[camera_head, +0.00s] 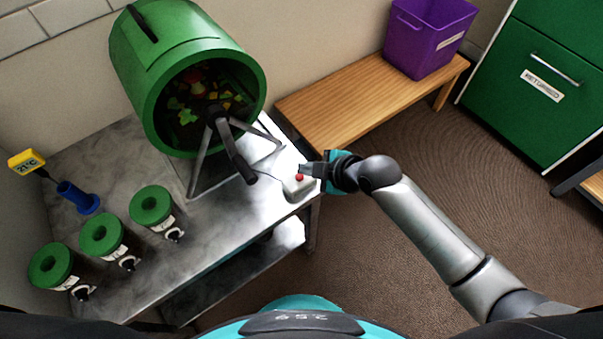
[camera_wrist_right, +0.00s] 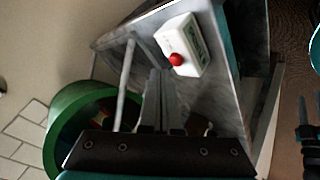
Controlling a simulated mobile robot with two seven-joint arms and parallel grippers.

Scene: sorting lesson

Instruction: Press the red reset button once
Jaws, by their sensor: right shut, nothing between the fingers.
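The red reset button (camera_head: 299,177) sits on a small white box (camera_head: 294,191) at the right end of the grey metal table. My right gripper (camera_head: 304,170) is shut and empty, with its fingertips close to the button in the head view. I cannot tell from that view whether they touch it. In the right wrist view the red button (camera_wrist_right: 176,59) and its white box (camera_wrist_right: 188,40) show just beyond my shut fingertips (camera_wrist_right: 158,72), with a small gap in the picture.
A green drum (camera_head: 177,52) with colored scraps stands on the metal table (camera_head: 215,225), its dark crank near the button box. Several green-lidded canisters (camera_head: 101,235) stand at the left. A wooden bench (camera_head: 345,105) carries a purple bin (camera_head: 425,45). Carpet (camera_head: 430,170) lies open at right.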

